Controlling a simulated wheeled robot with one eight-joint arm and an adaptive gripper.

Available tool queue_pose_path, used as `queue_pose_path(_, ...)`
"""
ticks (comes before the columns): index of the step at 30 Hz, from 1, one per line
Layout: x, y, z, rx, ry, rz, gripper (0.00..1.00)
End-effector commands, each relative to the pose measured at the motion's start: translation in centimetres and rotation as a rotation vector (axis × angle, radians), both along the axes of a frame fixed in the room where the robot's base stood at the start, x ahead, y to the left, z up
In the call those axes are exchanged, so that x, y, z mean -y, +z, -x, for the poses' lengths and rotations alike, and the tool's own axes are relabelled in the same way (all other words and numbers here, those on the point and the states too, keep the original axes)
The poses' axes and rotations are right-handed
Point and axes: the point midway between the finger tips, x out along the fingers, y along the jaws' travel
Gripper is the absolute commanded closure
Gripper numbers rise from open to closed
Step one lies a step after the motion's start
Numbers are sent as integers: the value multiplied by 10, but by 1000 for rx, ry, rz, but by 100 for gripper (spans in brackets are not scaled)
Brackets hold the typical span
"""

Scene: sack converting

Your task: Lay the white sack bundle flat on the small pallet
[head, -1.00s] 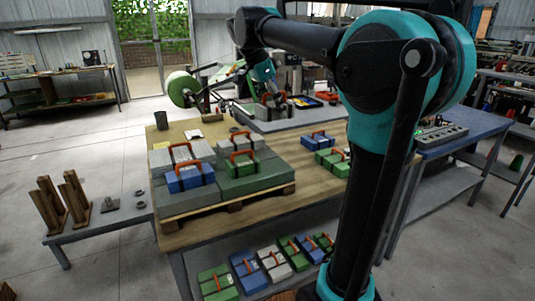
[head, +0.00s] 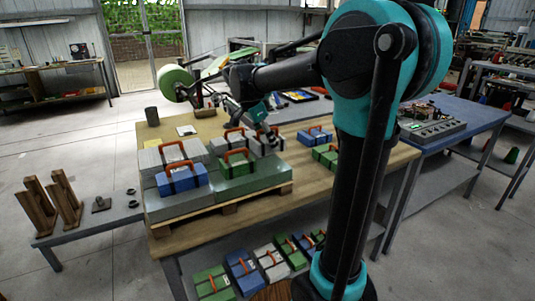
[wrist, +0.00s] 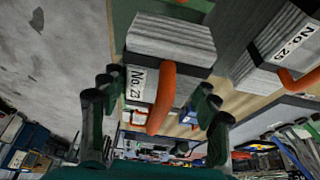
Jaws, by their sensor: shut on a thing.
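The white sack bundle (head: 267,146) has a grey-white striped body, dark straps and an orange handle. My gripper (head: 262,132) is shut on it from above and holds it over the back right of the small pallet (head: 236,203). In the wrist view the bundle (wrist: 170,42) shows its "No. 23" label, with its handle between the fingers of my gripper (wrist: 158,118). I cannot tell whether its underside touches the layer below. The pallet carries grey and green bundles, with a blue bundle (head: 182,178) and a white bundle (head: 172,152) on top.
A bundle labelled "No. 25" (wrist: 290,45) lies close to the held one. Blue and green bundles (head: 318,136) stand on the wooden table to the right. Several bundles (head: 245,275) lie on a lower shelf. A dark cup (head: 152,116) stands at the table's back left.

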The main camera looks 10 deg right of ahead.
Motion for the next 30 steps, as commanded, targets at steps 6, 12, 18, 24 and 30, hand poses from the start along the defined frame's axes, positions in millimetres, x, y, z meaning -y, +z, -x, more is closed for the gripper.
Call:
queue_pose_path(6,0,-18,-1,0,0,0,69)
queue_pose_path(12,0,-44,-1,0,0,0,69)
queue_pose_path(18,0,-51,0,0,0,0,69)
queue_pose_path(24,0,-52,0,0,0,0,69)
queue_pose_path(30,0,-53,0,0,0,0,19)
